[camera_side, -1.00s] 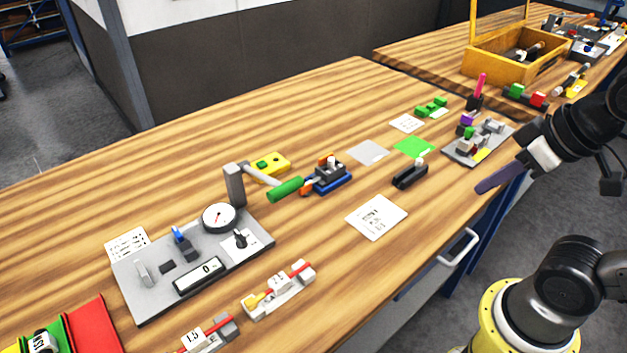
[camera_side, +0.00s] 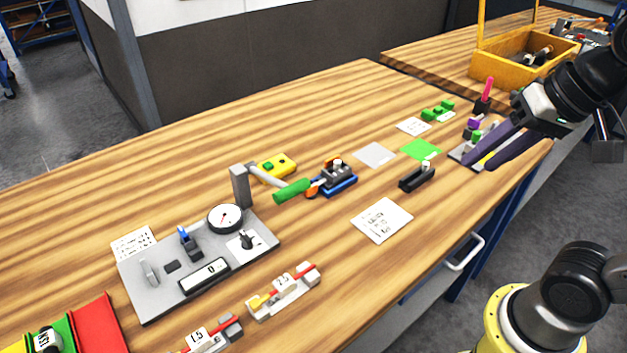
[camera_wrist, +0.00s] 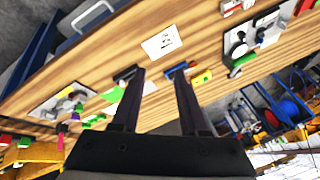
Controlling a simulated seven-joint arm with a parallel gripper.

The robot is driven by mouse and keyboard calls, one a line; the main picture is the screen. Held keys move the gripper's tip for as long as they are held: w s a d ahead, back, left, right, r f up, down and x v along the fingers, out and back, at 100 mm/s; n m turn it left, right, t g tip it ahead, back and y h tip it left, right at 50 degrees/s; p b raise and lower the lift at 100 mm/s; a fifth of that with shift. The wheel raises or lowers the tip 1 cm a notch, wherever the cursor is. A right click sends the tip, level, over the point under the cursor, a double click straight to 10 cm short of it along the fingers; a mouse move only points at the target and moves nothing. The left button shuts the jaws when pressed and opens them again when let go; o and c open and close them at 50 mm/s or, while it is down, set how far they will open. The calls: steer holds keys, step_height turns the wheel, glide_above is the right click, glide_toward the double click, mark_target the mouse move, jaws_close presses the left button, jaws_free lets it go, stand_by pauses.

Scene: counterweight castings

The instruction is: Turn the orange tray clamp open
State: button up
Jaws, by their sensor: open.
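A small blue tray (camera_side: 338,184) stands mid-bench in the side view, with a grey block (camera_side: 336,172) on it. A small orange part (camera_side: 313,188), which looks like the clamp, is at its left end, close to the green handle (camera_side: 292,191). Its exact turn is too small to tell. My gripper (camera_side: 478,162) is open and empty, with two long dark fingers, above the bench's right edge, well right of the tray. In the wrist view my gripper (camera_wrist: 158,74) points over the bench; the blue tray (camera_wrist: 176,70) shows near the right fingertip.
A grey plate (camera_side: 150,300) with a dial and the green-handled lever's post (camera_side: 240,186) stands left of the tray. A yellow box (camera_side: 289,164) is behind it.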

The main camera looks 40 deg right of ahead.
steer(key=w+a+r+m+g+y, duration=0.1)
steer(key=w+a+r+m, duration=0.1)
steer(key=w+r+m, duration=0.45)
steer(key=m+g+y, duration=0.2)
steer(key=m+g, duration=0.1)
steer(key=m, duration=0.1)
glide_above(316, 188)
steer(key=s+d, duration=0.4)
step_height(316, 188, down, 6)
steer(key=shift+m+g, duration=0.45)
steer(key=shift+g, duration=0.25)
steer(key=w+a+f, duration=0.1)
steer(key=f, duration=0.6)
steer(key=w+a+f, duration=0.2)
steer(key=f, duration=0.4)
steer(key=w+a+f, duration=0.1)
steer(key=f, duration=0.6)
steer(key=shift+w+a+f, duration=0.15)
steer(key=shift+w+f, duration=0.15)
steer(key=shift+f, duration=0.05)
jaws_close()
